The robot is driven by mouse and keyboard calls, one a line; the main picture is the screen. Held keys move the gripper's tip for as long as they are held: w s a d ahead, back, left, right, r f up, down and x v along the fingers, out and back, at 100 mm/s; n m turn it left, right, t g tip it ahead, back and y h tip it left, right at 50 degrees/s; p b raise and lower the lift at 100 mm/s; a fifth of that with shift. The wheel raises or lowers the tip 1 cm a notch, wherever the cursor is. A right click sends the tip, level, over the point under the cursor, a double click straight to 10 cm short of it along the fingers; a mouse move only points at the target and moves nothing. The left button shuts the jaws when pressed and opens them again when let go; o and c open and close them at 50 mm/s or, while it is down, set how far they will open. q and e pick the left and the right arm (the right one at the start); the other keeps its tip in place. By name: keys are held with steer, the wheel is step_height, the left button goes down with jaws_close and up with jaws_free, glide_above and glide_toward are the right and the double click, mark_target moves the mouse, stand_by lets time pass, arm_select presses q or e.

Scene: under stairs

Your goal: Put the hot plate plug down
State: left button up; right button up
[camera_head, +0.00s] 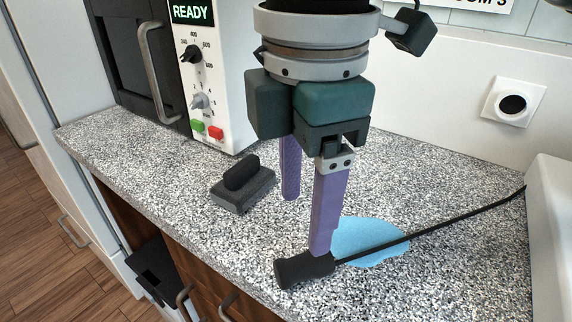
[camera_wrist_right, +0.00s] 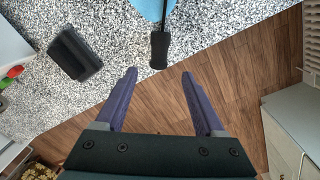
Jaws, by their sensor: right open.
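The black hot plate plug (camera_head: 300,271) lies on the speckled countertop near its front edge. Its black cable (camera_head: 440,225) runs right and back across a light blue patch (camera_head: 372,240). My right gripper (camera_head: 305,227) comes down from above with its purple fingers apart and empty. In the head view its nearer finger overlaps the plug's cable end. In the right wrist view the plug (camera_wrist_right: 159,48) shows just ahead of the gap between the open fingertips (camera_wrist_right: 158,74), not gripped. My left gripper is not in view.
A dark block with a raised handle (camera_head: 243,185) sits on the counter left of my gripper. An appliance with a READY display (camera_head: 215,80) stands behind it. A round black socket (camera_head: 512,103) is on the back wall. A white body (camera_head: 550,240) borders the counter at right.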

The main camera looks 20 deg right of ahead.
glide_above(303, 260)
steer(key=f, duration=0.4)
steer(key=shift+s+a+f, duration=0.2)
steer(key=shift+s+a, duration=0.05)
steer(key=shift+a, duration=0.05)
steer(key=f, duration=0.3)
steer(key=f+b, duration=0.1)
steer(key=f, duration=0.1)
steer(key=shift+w+d+f, duration=0.2)
steer(key=shift+d, duration=0.1)
jaws_close()
